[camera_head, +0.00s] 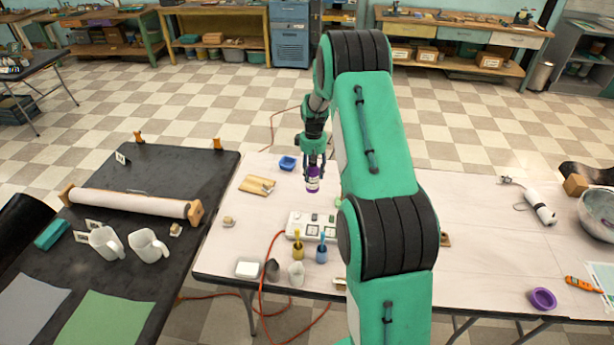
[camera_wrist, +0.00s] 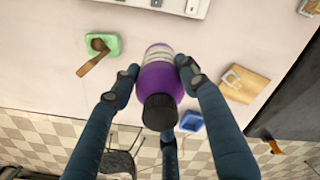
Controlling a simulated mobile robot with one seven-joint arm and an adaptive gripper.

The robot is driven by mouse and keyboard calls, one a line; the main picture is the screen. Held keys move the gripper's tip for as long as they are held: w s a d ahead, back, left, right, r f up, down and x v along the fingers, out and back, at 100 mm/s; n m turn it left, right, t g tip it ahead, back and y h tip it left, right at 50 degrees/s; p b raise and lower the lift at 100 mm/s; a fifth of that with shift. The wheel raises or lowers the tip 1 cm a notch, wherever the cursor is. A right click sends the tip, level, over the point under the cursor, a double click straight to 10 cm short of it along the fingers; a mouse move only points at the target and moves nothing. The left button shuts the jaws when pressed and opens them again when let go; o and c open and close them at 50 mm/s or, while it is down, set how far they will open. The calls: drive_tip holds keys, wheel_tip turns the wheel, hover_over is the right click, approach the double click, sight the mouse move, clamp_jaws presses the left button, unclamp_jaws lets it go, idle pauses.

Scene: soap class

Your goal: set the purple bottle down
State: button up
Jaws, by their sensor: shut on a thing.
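The purple bottle (camera_head: 313,182) has a black cap and a pale label. It also shows in the wrist view (camera_wrist: 158,82), held between the fingers. My gripper (camera_head: 313,168) is shut on the bottle over the far part of the white table (camera_head: 410,190), near its back edge. In the head view the bottle looks upright. I cannot tell whether its base touches the table or hangs just above it.
A blue tray (camera_head: 288,163) and a wooden board (camera_head: 258,186) lie left of the bottle. A green dish (camera_wrist: 103,46) with a brown wooden tool is on the other side. A white device (camera_head: 312,226) and several small containers stand nearer the front.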

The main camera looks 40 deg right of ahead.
drive_tip(key=s+a+f+n, duration=0.1)
drive_tip(key=s+a+n, duration=0.15)
drive_tip(key=a, duration=0.95)
drive_tip(key=s+a+f+n, duration=0.1)
drive_tip(key=s+a, duration=0.3)
drive_tip(key=a, duration=0.8)
drive_tip(key=s+a+f+n, duration=0.1)
drive_tip(key=s+a+f, duration=0.15)
drive_tip(key=a, duration=0.95)
drive_tip(key=s+a+n, duration=0.2)
drive_tip(key=s+a, duration=0.6)
drive_tip(key=shift+s+a, duration=0.2)
drive_tip(key=shift+a, duration=0.2)
drive_tip(key=shift+f, duration=0.1)
drive_tip(key=w+a+f, duration=0.1)
drive_tip(key=w+a, duration=0.1)
drive_tip(key=w, duration=1.4)
drive_tip(key=shift+f+b, duration=0.2)
drive_tip(key=shift+b, duration=0.25)
drive_tip(key=shift+f, duration=0.1)
drive_tip(key=shift+f+b, duration=0.3)
drive_tip(key=shift+f, duration=1.35)
